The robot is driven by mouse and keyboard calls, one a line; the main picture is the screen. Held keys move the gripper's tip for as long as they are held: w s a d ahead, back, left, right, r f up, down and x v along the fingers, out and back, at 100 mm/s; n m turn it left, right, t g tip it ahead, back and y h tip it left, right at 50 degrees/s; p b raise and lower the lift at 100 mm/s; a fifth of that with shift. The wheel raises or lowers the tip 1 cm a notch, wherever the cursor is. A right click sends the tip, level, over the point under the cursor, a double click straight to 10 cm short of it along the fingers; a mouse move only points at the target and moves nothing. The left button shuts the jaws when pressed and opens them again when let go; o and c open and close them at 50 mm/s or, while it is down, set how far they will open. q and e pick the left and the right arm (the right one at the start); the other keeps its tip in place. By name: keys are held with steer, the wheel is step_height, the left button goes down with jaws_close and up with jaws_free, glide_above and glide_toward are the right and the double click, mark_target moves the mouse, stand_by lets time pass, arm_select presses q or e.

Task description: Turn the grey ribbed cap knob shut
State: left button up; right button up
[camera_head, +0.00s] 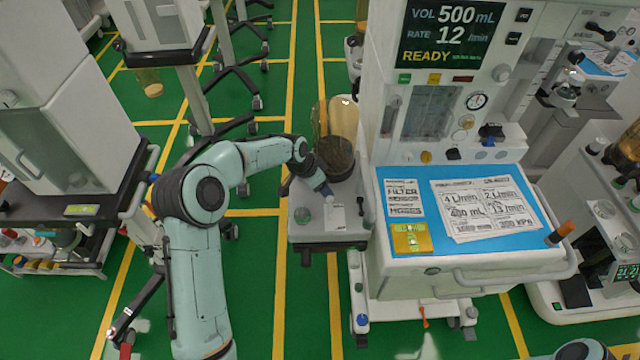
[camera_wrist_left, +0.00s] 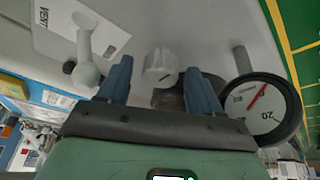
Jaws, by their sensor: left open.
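The grey ribbed cap knob (camera_wrist_left: 160,65) shows in the left wrist view as a small pale cap with a dark mark, on a light grey panel. My left gripper (camera_wrist_left: 157,69) is open, with one blue-grey finger on each side of the knob in the picture. I cannot tell whether the fingers reach down around it or touch it. In the head view my left gripper (camera_head: 322,188) points down over the side shelf (camera_head: 325,240) of the anaesthesia cart, and the knob is not clearly seen there. My right gripper is not in view.
A lever with a ball end (camera_wrist_left: 85,72) stands left of the fingers, near a white label (camera_wrist_left: 75,32). A round gauge (camera_wrist_left: 262,110) is close on the right. In the head view a clear canister (camera_head: 336,140) stands behind the gripper, and the cart body (camera_head: 470,275) is to the right.

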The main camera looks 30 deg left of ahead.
arm_select(q)
steer(key=v, duration=1.3)
steer(key=shift+r, duration=0.2)
